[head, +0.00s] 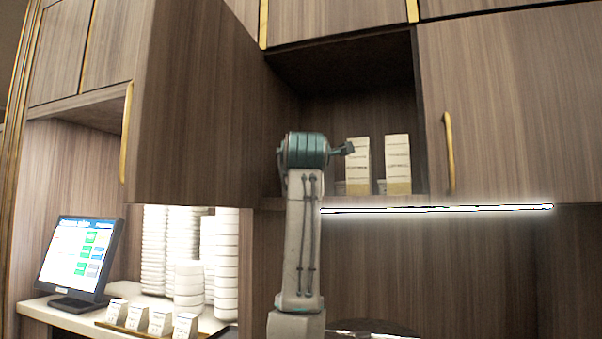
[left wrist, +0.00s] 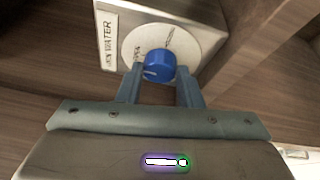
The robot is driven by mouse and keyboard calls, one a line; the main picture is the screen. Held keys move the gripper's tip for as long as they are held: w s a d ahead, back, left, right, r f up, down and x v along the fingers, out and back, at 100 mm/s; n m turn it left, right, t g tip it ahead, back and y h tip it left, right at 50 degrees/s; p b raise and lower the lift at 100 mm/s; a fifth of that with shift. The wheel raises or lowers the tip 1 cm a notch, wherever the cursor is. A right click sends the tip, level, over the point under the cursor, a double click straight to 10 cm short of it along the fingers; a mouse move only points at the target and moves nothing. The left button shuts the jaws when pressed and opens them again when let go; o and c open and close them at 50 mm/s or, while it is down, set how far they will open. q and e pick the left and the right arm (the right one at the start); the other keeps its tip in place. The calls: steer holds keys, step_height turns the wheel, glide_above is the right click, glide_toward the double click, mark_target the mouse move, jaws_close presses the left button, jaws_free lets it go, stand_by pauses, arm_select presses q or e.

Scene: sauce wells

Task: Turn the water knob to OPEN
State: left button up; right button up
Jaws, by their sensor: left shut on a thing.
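The blue water knob (left wrist: 158,64) sits on a round pale dial on a white box (left wrist: 185,14) labelled WATER, in the left wrist view. A small white mark shows on the knob's lower left. Dial lettering near the knob's upper left looks like OPEN; the lettering at its upper right is too small to read. My left gripper (left wrist: 159,71) has one finger on each side of the knob and is shut on it. In the head view the knob cannot be made out. My right gripper is in neither view.
In the head view an open cabinet bay holds two pale boxes (head: 358,160), beside my raised arm. A lit strip (head: 440,209) runs under the shelf. A screen (head: 80,255), stacked white dishes (head: 188,290) and small packets (head: 160,320) stand on the counter at left.

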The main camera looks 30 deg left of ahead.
arm_select(q)
steer(key=shift+f, duration=0.1)
stand_by(0.5)
steer(key=o, duration=0.8)
steer(key=shift+o, duration=0.8)
steer(key=shift+s, duration=0.1)
steer(key=b+v, duration=0.4)
steer(key=v, duration=0.6)
steer(key=shift+s, duration=0.3)
steer(key=shift+d, duration=0.1)
